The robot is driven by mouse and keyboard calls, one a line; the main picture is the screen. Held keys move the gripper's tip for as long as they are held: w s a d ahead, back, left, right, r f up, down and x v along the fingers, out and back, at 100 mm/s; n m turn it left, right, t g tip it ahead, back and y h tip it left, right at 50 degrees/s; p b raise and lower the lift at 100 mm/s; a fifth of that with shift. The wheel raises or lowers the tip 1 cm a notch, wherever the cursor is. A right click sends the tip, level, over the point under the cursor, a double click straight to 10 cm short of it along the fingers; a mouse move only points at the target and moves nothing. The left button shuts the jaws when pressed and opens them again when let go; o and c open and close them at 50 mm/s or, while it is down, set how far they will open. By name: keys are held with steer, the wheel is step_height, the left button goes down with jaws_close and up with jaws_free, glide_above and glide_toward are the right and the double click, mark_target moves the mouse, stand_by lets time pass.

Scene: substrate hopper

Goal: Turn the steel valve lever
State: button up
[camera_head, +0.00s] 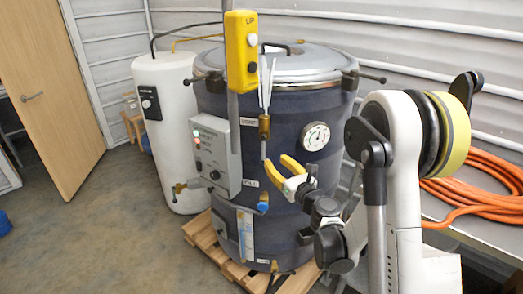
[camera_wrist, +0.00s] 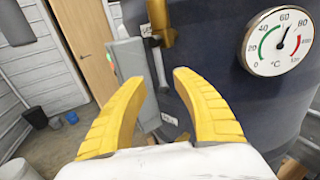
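A brass valve (camera_head: 264,128) is on the front of the dark drum beside the "VENT" label. A thin steel lever (camera_head: 263,149) hangs down from it, nearly upright. In the wrist view the brass valve (camera_wrist: 160,22) is at the top, and the steel lever (camera_wrist: 158,63) hangs below it, in line with the gap between my fingertips. My gripper (camera_head: 275,161) has yellow fingers spread apart and empty, close to the lever's lower end. In the wrist view, my gripper (camera_wrist: 158,78) is open around empty space. I cannot tell whether a finger touches the lever.
The drum (camera_head: 300,200) carries a dial thermometer (camera_head: 316,136) and a grey control box (camera_head: 215,150), and stands on a wooden pallet (camera_head: 205,232). A yellow pendant (camera_head: 241,50) hangs in front. A blue-handled valve (camera_head: 263,207) sits below. Orange hose (camera_head: 480,185) lies right.

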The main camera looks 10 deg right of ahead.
mark_target(264, 150)
steer(key=b+x, duration=0.1)
steer(key=x, duration=0.8)
steer(key=shift+w, duration=0.2)
jaws_close()
